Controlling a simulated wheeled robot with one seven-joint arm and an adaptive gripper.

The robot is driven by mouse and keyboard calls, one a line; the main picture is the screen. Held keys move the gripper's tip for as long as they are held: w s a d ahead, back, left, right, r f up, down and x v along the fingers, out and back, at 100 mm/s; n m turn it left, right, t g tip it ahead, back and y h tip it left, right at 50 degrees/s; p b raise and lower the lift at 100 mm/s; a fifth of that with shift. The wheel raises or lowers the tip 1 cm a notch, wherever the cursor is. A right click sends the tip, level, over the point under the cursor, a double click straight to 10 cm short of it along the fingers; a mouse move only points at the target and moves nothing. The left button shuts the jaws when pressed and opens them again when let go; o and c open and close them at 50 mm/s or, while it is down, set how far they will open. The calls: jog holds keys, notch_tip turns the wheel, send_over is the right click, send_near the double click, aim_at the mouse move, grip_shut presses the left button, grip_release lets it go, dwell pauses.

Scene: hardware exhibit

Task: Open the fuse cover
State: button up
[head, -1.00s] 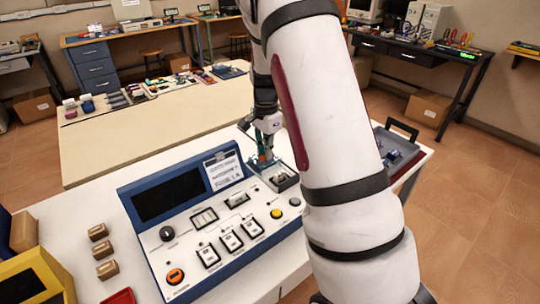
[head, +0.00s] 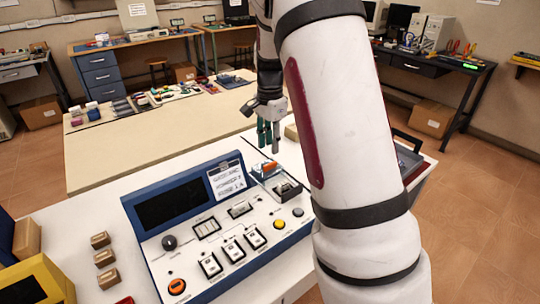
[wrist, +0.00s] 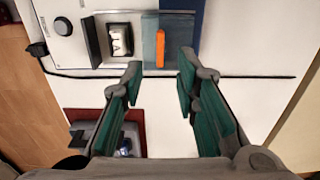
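The fuse cover is a translucent teal piece (head: 258,173) with an orange part on it, at the far right corner of the blue-framed control panel (head: 152,256). In the wrist view the teal cover (wrist: 180,36) lies flat-looking ahead of the fingers, with an orange bar (wrist: 160,48) along it. I cannot tell from these frames whether it is hinged open. My gripper (head: 268,138) is above and behind the cover, apart from it. In the wrist view its green-padded fingers (wrist: 160,75) are spread with nothing between them.
A black-framed white switch (wrist: 120,40) sits beside the cover. A thin black cable (wrist: 235,77) runs along the table behind the panel. A grey tray (head: 408,160) with a dark handle stands at right.

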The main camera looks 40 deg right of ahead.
notch_tip(320, 180, up, 5)
jog(key=shift+r, duration=0.1)
dwell(0.6)
